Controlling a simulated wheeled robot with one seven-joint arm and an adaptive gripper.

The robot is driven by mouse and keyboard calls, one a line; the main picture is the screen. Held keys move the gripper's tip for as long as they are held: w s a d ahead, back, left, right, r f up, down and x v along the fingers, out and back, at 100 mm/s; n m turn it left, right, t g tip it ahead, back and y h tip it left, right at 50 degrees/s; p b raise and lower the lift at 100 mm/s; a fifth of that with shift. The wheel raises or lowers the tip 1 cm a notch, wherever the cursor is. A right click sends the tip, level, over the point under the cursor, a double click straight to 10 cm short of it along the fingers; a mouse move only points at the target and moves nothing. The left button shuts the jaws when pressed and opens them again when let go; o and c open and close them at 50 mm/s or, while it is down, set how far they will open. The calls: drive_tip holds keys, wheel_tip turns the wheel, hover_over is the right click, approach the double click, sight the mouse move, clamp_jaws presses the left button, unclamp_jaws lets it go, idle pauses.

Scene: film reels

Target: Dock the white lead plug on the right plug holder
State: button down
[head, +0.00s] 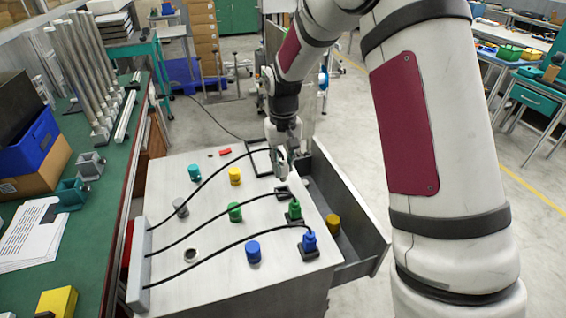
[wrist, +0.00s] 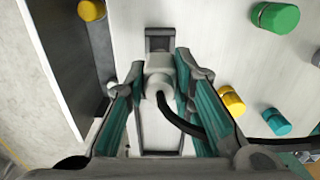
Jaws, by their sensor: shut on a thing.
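My gripper (head: 280,165) is shut on the white lead plug (wrist: 158,76), which has a black lead bending away from it in the wrist view. In the head view the plug is mostly hidden by the fingers. An empty dark plug holder (head: 284,192) is on the white panel just in front of my gripper; it also shows past the plug in the wrist view (wrist: 160,36). A green plug (head: 294,208) and a blue plug (head: 309,240) stand in two other holders. The gap between the white plug and the panel is unclear.
Coloured knobs, including a yellow one (head: 235,176) and a teal one (head: 195,172), stand on the panel (head: 200,240). Several black leads cross it from the left bar (head: 140,265). An open drawer (head: 350,225) with an orange-yellow cylinder (head: 333,224) is on the right.

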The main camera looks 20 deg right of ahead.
sight(283, 180)
drive_tip(key=shift+f+b, duration=0.5)
drive_tip(key=shift+f, duration=1.85)
drive_tip(key=shift+f, duration=0.6)
drive_tip(key=c, duration=1.7)
unclamp_jaws()
drive_tip(key=shift+o, duration=0.2)
drive_tip(key=shift+r+p, duration=1)
drive_tip(key=shift+r, duration=4.5)
